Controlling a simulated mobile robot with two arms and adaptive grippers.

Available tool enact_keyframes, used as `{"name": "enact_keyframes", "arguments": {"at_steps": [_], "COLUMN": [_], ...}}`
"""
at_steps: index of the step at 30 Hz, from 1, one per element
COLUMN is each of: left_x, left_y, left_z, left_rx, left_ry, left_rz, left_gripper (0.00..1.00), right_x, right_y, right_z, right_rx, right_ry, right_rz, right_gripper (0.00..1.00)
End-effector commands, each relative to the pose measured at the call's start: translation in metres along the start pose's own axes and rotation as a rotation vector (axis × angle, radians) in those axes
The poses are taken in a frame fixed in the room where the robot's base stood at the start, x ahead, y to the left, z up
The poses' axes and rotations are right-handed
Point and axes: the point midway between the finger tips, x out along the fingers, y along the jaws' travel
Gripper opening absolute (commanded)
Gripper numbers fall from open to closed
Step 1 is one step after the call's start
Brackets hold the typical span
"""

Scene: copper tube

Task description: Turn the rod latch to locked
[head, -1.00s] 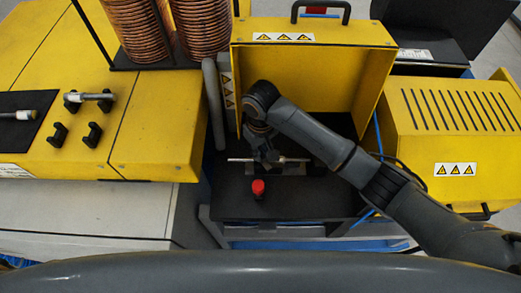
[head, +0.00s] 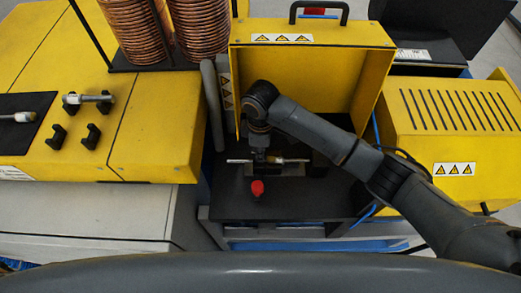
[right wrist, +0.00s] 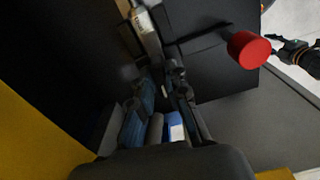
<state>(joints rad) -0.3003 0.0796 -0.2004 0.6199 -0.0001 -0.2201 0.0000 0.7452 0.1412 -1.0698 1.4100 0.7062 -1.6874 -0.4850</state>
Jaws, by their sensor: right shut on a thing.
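The rod latch shows as a dark fixture on the black table with a red knob (head: 257,187) at its front. The knob also shows in the right wrist view (right wrist: 249,50), on a dark stem running left. A silver rod (head: 238,160) with a pale section (right wrist: 144,30) lies across the fixture. My right gripper (head: 259,158) reaches down over the fixture, just behind the knob, and is shut; its fingers (right wrist: 163,75) point at the latch. The part between the fingertips is dark and mostly hidden. My left gripper is not in view.
A yellow open housing (head: 310,75) stands behind the fixture, with a grey post (head: 212,105) at its left. A vented yellow box (head: 455,120) is on the right. On the left, a yellow bench (head: 150,125) carries rods and black hooks. The table front is clear.

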Motion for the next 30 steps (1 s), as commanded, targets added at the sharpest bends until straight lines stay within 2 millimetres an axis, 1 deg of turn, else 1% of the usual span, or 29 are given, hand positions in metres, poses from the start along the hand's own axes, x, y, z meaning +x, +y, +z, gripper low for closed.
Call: {"name": "enact_keyframes", "arguments": {"at_steps": [9,23,24,26,27,30], "left_x": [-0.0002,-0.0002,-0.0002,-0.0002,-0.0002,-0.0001], "left_y": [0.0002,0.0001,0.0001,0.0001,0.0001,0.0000], "left_z": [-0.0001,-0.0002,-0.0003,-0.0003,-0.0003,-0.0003], "left_rx": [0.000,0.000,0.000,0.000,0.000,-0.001], "left_ry": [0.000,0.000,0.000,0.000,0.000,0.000], "left_rz": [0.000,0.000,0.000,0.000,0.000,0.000], "left_gripper": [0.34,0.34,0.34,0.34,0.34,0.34], "right_x": [-0.0018,-0.0020,-0.0020,-0.0019,-0.0017,-0.0012], "right_y": [0.0019,0.0019,0.0019,0.0019,0.0017,0.0013], "right_z": [-0.0011,-0.0011,-0.0011,-0.0010,-0.0009,-0.0007], "right_rx": [-0.093,-0.105,-0.105,-0.105,-0.105,-0.104], "right_ry": [0.004,0.004,0.004,0.003,0.003,0.002], "right_rz": [0.005,0.005,0.005,0.004,0.004,0.003], "right_gripper": [0.00,0.00,0.21,0.33,0.38,0.38]}}
